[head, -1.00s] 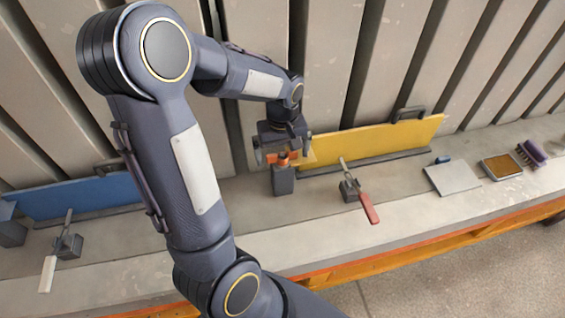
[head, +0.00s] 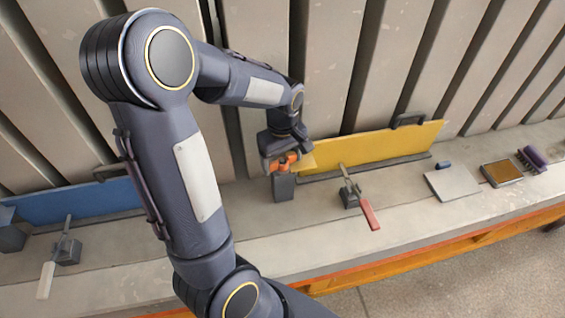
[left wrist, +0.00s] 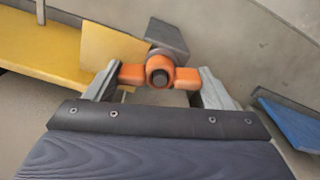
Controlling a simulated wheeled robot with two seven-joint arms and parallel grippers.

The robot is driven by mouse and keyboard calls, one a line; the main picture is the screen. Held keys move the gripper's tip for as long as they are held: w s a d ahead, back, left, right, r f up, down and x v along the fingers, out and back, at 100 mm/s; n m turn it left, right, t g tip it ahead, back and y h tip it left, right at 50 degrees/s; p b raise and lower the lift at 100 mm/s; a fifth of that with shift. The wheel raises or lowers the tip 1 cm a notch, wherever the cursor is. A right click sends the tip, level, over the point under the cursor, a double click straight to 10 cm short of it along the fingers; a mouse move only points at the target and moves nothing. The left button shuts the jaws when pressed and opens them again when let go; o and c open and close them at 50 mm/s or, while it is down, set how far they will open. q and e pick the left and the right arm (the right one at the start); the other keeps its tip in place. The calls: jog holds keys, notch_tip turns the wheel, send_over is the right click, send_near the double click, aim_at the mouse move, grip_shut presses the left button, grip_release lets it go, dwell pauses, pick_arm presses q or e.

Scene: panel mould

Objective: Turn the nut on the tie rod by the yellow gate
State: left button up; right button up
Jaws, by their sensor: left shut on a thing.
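The orange wing nut (left wrist: 159,73) sits on the end of the tie rod (left wrist: 160,79), whose dark tip shows in its middle. My left gripper (left wrist: 158,80) is shut on the nut, with one finger at each wing. In the head view the nut (head: 283,163) shows above a dark grey block (head: 284,188), partly hidden by my left gripper (head: 282,160). The yellow gate (head: 375,148) stands just right of the block, with a black handle on top. It also shows at upper left in the left wrist view (left wrist: 45,48). My right gripper is not in view.
A red-handled clamp (head: 360,200) stands before the yellow gate. A blue gate (head: 80,200) and a white-handled clamp (head: 58,260) are at left. A grey plate (head: 452,182), a framed brown pad (head: 502,173) and a purple brush (head: 535,158) lie at right. Ribbed panels rise behind.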

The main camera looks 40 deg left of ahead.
pick_arm(q)
jog(key=shift+n, duration=1.8)
jog(key=shift+n+p, duration=0.45)
jog(key=shift+n, duration=1.25)
jog(key=n+p, duration=0.1)
jog(key=n, duration=0.1)
jog(key=shift+n, duration=0.7)
